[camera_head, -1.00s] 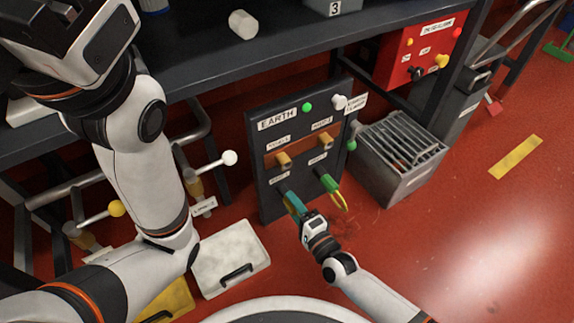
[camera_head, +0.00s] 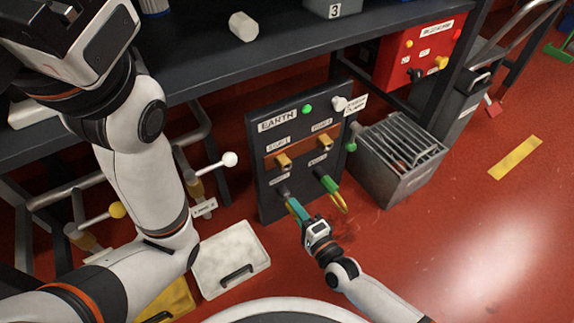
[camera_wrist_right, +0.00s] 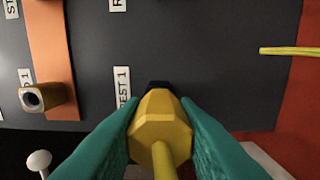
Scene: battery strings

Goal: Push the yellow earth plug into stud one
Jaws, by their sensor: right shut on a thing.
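The yellow earth plug (camera_wrist_right: 160,128) is between the teal fingers of my right gripper (camera_wrist_right: 160,135) in the wrist view. The gripper is shut on it. In the head view this gripper (camera_head: 297,210) is low at the left of the dark EARTH panel (camera_head: 270,200). The plug's far end lies in front of a black part beside the REST 1 label; whether they touch I cannot tell. Stud one (camera_head: 284,163) is a bare brass stud above the gripper; it also shows left in the wrist view (camera_wrist_right: 44,97). My left gripper's fingers are out of view.
A second plug (camera_head: 329,184), green with a yellow-green cable, sits at the lower right of the panel. Stud two (camera_head: 325,143) is bare. A grey slotted bin (camera_head: 392,180) stands right of the panel; a pale case (camera_head: 230,260) lies on the floor at left.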

